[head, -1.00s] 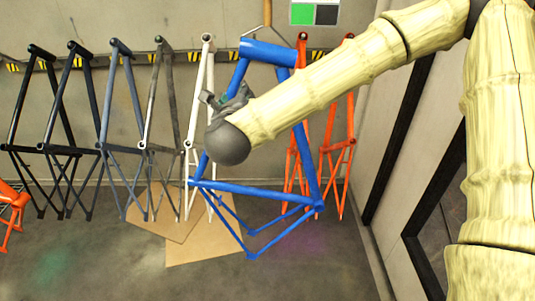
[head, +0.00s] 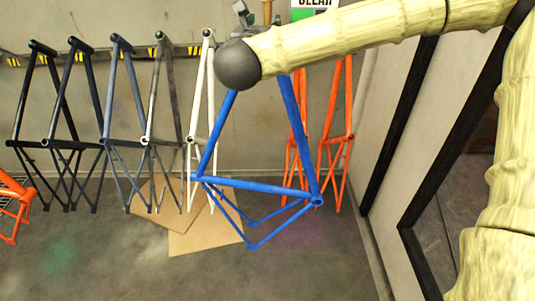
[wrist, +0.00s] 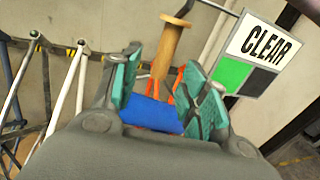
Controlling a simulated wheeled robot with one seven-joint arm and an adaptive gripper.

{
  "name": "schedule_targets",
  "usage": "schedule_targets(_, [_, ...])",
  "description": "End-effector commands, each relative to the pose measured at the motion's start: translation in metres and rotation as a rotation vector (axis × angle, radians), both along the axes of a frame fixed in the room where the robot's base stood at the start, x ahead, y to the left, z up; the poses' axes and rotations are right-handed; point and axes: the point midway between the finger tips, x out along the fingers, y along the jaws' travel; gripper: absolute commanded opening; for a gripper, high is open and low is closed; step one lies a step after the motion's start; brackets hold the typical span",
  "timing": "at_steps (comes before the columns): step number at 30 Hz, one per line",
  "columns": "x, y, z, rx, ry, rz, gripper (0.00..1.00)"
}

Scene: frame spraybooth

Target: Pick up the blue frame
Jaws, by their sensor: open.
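The blue frame (head: 262,187) hangs upright in the middle of the head view, with its lower triangle clear of the floor. Its upper end is hidden behind my arm there. In the wrist view its blue tube (wrist: 152,113) shows low between my fingers, partly covered by the gripper body. My gripper (wrist: 158,90) is open, with a teal-padded finger on each side and nothing clamped. In the head view only a small grey part of the gripper (head: 243,12) shows above the dark wrist ball. I cannot tell whether the fingers touch the tube.
A white frame (head: 201,130) and several dark frames hang to the left. Orange frames (head: 335,140) hang close behind at the right. A wooden spool (wrist: 167,50) and a CLEAR sign (wrist: 262,52) are near the gripper. Cardboard (head: 205,235) lies on the floor below.

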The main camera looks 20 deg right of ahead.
Motion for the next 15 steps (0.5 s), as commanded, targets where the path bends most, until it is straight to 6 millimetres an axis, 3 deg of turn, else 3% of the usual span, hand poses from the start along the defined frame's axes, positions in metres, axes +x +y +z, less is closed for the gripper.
schedule_targets(15, [0.039,-0.023,0.000,0.000,0.001,-0.001,0.44])
